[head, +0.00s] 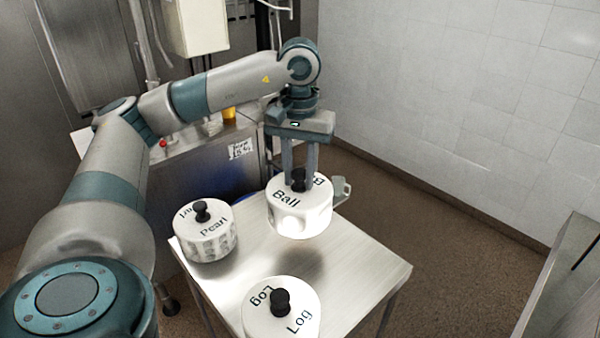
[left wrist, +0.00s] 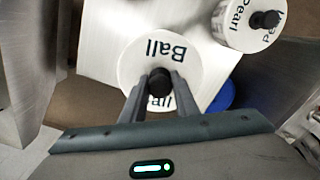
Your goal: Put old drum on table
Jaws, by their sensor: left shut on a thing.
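A white drum with a black knob, its lid lettered "Ball" (head: 285,215), is under my left gripper (head: 299,183). The gripper is shut on the black knob, which also shows between the fingers in the left wrist view (left wrist: 159,82). The drum hangs upright, seemingly a little above the metal table (head: 365,268), with a dark shadow below it. No lettering reading "old" is visible on any drum. My right gripper is not in view.
A white drum lettered "Pearl" (head: 207,243) stands at the table's left edge. Another lettered "Log" (head: 267,318) stands at the front. The table's right part is bare. A metal cabinet (head: 215,165) stands behind; a tiled wall (head: 460,90) is at the right.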

